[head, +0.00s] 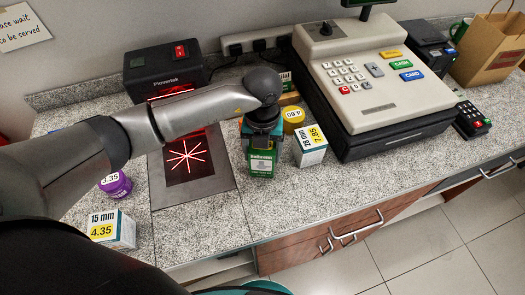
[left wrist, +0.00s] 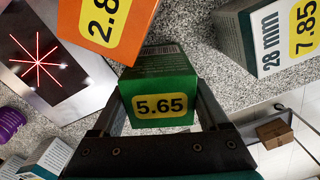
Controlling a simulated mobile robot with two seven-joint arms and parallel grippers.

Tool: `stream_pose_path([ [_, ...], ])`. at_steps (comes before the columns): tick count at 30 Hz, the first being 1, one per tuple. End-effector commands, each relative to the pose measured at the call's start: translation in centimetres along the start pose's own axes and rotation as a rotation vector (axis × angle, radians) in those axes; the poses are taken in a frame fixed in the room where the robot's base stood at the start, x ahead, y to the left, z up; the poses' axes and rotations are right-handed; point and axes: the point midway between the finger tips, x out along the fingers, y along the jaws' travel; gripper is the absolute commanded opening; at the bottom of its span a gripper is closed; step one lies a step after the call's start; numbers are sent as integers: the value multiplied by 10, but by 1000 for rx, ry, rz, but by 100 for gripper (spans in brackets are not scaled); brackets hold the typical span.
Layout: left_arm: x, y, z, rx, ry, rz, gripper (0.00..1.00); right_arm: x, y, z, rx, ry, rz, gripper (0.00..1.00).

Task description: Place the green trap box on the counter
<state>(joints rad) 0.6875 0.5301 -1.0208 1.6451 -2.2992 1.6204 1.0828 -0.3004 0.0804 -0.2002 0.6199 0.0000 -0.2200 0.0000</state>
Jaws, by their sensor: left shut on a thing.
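The green trap box (head: 262,162) is between the fingers of my left gripper (head: 262,140), right of the scanner plate. In the left wrist view the green box (left wrist: 160,88) shows a yellow 5.65 label, with a finger on each side. My left gripper (left wrist: 165,115) is shut on it. The box is at or just above the speckled counter (head: 210,222); I cannot tell if it touches. My right gripper is not in view.
An orange box (left wrist: 110,22) is near in the wrist view. The scanner plate (head: 217,187) lies left, the cash register (head: 370,80) right. The front counter strip is clear.

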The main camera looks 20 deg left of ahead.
Motion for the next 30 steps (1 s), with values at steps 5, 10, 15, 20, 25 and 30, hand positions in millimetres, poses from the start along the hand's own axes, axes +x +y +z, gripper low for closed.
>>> stream_pose_path([
  [5, 0, 0, 0, 1, -2, -1, 8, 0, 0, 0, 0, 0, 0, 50],
  [10, 3, 0, 1, 0, -2, -1, 8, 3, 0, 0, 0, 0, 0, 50],
  [15, 3, 0, 0, 0, -1, -1, 94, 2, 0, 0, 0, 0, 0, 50],
  [20, 3, 0, 0, 0, -1, -1, 100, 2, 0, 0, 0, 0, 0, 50],
  [25, 1, 0, 0, 0, -1, -1, 100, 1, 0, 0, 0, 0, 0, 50],
  [30, -17, 0, 2, 1, -6, -3, 100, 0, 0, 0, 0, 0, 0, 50],
])
